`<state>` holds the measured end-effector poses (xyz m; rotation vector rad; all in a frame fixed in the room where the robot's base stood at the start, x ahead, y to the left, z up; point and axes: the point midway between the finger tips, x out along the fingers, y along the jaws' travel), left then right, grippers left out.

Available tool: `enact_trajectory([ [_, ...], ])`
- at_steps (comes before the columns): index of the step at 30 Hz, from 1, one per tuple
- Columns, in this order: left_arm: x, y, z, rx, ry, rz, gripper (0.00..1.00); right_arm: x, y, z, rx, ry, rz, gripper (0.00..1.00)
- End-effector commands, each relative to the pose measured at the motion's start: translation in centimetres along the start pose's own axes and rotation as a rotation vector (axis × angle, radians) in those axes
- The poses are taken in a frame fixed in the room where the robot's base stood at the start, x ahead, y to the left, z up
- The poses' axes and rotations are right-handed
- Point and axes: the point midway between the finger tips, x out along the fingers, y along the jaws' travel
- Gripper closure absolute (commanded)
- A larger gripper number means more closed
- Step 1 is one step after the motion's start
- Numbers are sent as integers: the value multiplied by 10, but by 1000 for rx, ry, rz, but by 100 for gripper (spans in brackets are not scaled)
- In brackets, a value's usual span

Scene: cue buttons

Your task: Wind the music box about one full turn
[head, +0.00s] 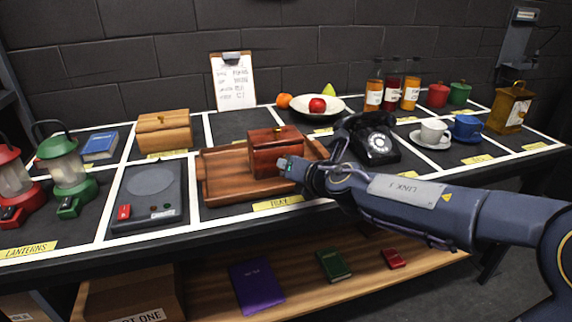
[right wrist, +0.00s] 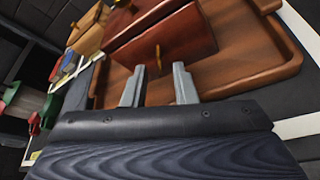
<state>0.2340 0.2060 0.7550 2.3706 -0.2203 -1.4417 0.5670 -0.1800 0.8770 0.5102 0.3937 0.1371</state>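A dark red-brown wooden box (head: 274,150), which I take for the music box, sits on the wooden tray (head: 222,186) in the middle of the table. The right wrist view shows the box (right wrist: 182,40) with a small brass key (right wrist: 157,54) on the wall facing my gripper. My right gripper (right wrist: 158,84) is open, its fingertips on either side of the key and just short of it. No contact shows. In the head view the right gripper (head: 284,165) is at the box's front right, where the key is hidden. My left gripper is out of view.
A black telephone (head: 374,142) stands close behind my right arm. A light wooden box (head: 163,132) is behind left, and a scale (head: 151,188) is left of the tray. Lanterns (head: 68,173) are at far left. A fruit bowl (head: 310,106) is at the back.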

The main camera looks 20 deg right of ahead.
Motion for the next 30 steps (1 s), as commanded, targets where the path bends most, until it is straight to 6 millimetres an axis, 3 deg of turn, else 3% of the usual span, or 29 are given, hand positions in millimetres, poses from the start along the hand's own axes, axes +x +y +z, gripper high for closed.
enact_trajectory([
  [3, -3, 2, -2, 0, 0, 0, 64, -23, 1, 2, 0, -2, 0, 75],
  [9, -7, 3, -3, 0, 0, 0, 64, -44, 0, 0, 0, 1, -1, 75],
  [24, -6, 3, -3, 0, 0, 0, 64, -47, 0, 0, 8, -1, -2, 75],
  [28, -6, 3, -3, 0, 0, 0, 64, -58, -10, 8, 141, -46, -34, 75],
  [30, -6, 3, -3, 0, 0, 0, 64, -73, -22, 15, 309, -99, -73, 75],
])
